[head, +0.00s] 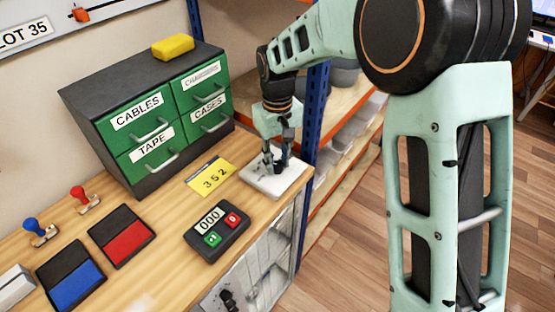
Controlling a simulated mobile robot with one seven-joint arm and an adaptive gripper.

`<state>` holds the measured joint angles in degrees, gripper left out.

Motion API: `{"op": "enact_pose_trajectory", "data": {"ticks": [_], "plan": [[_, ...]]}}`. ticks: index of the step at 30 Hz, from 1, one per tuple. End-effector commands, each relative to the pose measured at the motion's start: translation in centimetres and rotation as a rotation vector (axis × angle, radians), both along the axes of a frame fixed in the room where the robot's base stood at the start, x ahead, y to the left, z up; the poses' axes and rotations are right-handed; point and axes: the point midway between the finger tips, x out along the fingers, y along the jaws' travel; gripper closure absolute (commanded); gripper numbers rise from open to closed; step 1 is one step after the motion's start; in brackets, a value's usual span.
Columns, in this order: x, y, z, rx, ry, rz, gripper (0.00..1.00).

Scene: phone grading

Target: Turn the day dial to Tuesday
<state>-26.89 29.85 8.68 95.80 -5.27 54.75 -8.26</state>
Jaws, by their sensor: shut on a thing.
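The day dial's base appears to be the pale square plate (262,187) near the right end of the bench. My gripper (276,170) points down over it, with its fingers shut on a small dark knob at the plate's middle. The knob is mostly hidden between the fingers. Any day markings on the plate are too small or covered, so I cannot tell which day the dial points to.
A yellow card reading 352 (212,177) and a dark counter showing 000 (217,229) lie left of the plate. A green drawer cabinet (113,162) with a yellow block (172,46) on top stands behind. Red (122,236) and blue (71,281) pads and two stamps are at left.

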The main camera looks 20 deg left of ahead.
Motion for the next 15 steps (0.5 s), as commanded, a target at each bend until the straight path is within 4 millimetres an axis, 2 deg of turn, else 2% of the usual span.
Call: {"op": "enact_pose_trajectory", "data": {"ticks": [6,15], "plan": [[0.04,-0.04,0.05,0.0,0.0,0.188,1.0],[0.01,-0.01,0.02,0.0,0.0,0.376,1.0]]}}
